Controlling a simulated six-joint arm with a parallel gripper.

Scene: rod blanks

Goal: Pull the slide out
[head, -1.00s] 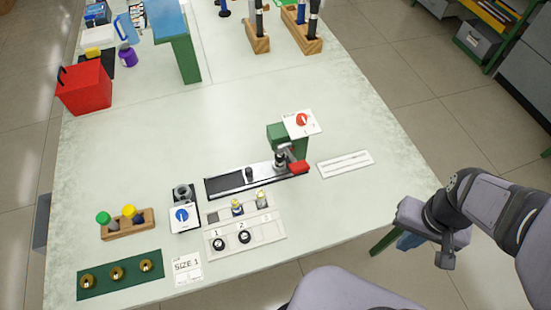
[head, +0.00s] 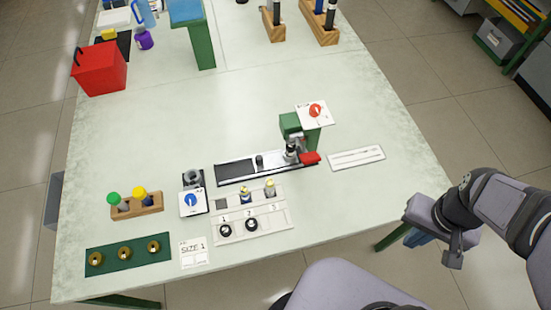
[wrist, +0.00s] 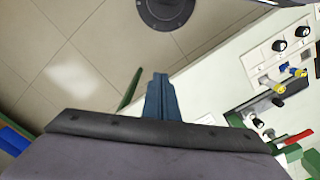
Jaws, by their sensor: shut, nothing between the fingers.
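The slide is a long dark plate in a pale-edged track (head: 236,173) on the table, with a small black knob (head: 260,161) standing on it. Its right end lies beneath a green press-like stand (head: 291,124) with a red-tipped lever (head: 310,158). My gripper (head: 414,240) is off the table's right front edge, well apart from the slide. In the wrist view its blue fingers (wrist: 160,92) are together and empty, over the floor.
A blue-dial block (head: 193,203), a wooden rack (head: 150,206), a green mat (head: 105,266) and a SIZE 1 card (head: 194,253) lie left. A striped white plate (head: 356,158) lies right.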

